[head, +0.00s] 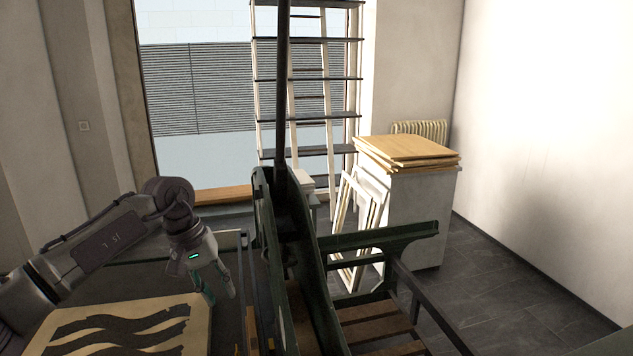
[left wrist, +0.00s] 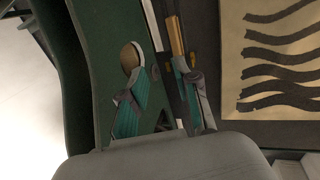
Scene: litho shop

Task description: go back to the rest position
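My left arm comes in from the left in the head view. Its left gripper (head: 222,288) points downward beside the dark green press frame (head: 262,215) and over the right edge of the printed board (head: 205,318). In the left wrist view the two fingers of the left gripper (left wrist: 160,75) stand apart, with nothing held between them. A round wooden knob (left wrist: 130,58) and a brass-coloured rod (left wrist: 175,36) show beyond the fingertips. My right gripper is not in either view.
The board bears dark wavy stripes. Green press arms and wooden slats (head: 375,325) fill the centre. Behind stand white frames (head: 355,215), a grey block (head: 420,205) topped with wooden boards (head: 405,150), and a tall shelf (head: 305,75). Open floor (head: 490,290) lies at the right.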

